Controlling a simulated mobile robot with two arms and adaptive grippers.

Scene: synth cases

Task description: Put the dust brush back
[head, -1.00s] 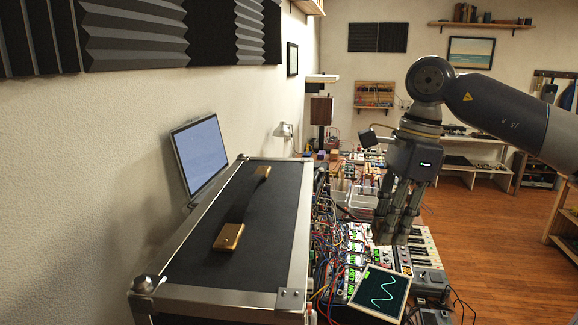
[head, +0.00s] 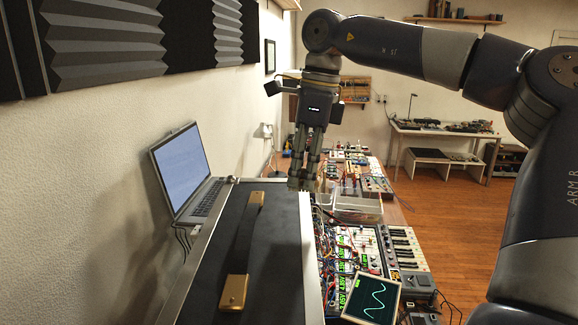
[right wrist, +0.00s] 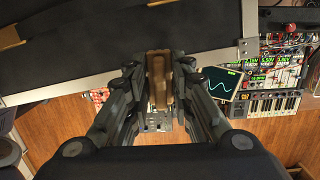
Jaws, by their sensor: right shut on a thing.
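My right gripper (head: 303,182) hangs with its fingers down near the right edge of the black case's lid. In the right wrist view its fingers (right wrist: 160,82) are closed around a narrow tan wooden piece (right wrist: 159,76), which looks like the dust brush's handle. The fingers hide much of the brush, and I cannot make out its bristles. In the head view the brush cannot be told apart from the fingers. My left gripper is not in view.
The black metal-edged case (head: 195,262) has a strap handle (head: 243,240) with brass ends. A laptop (head: 190,165) stands open beside the wall. Right of the case are wired modules, clear bins (head: 357,208), a keyboard (head: 405,248) and a scope screen (head: 371,298). Wooden floor lies further right.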

